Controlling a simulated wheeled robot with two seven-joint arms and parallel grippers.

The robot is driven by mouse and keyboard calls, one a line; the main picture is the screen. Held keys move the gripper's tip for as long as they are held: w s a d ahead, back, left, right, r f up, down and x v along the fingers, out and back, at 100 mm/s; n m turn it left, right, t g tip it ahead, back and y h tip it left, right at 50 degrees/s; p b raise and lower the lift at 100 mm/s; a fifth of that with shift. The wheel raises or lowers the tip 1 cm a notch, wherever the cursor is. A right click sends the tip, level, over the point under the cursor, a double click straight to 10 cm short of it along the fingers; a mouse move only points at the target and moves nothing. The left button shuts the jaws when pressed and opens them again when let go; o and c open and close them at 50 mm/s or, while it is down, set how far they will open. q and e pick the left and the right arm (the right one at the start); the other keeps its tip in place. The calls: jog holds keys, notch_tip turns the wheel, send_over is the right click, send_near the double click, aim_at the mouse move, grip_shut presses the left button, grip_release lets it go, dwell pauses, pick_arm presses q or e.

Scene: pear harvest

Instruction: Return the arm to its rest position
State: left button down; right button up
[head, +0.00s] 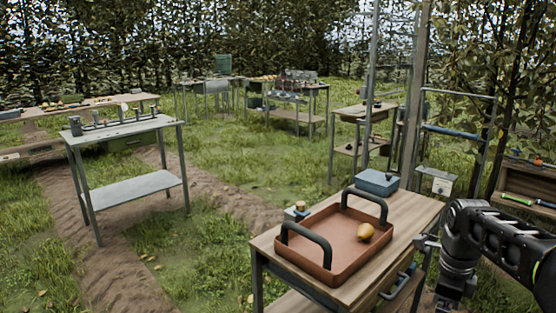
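My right arm (490,235) comes in from the right edge, black and bent, beside the right end of the near wooden table. Small grey parts (427,242) at its left side may belong to my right gripper; whether it is open or shut cannot be made out. No object shows clearly held there. My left arm and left gripper are not in view. A yellow-orange pear (366,232) lies in a reddish-brown tray (330,275) with two black handles on the near table (405,225).
A blue box (377,182) and a small jar-like item (297,211) stand beside the tray. A grey metal table (130,130) stands on the left, with more tables behind. A metal frame (412,110) rises at the right. Grass lies open between the tables.

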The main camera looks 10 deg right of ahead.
jog(key=a+f+n+y, duration=0.1)
jog(key=a+f+n, duration=0.6)
jog(key=f, duration=0.5)
jog(key=a+f+n+y, duration=0.1)
jog(key=a+f+n, duration=0.4)
jog(key=a+f, duration=0.6)
jog(key=s+a+f+n+y, duration=0.1)
jog(key=s+a+f+n, duration=0.5)
jog(key=s, duration=0.4)
jog(key=s+a+f+n+y, duration=0.1)
jog(key=s+a+f+n, duration=0.5)
jog(key=s+a+f, duration=0.2)
jog(key=shift+s+a+f+t, duration=0.35)
jog(key=shift+s+f, duration=0.25)
jog(key=shift+s, duration=0.35)
jog(key=shift+w, duration=0.1)
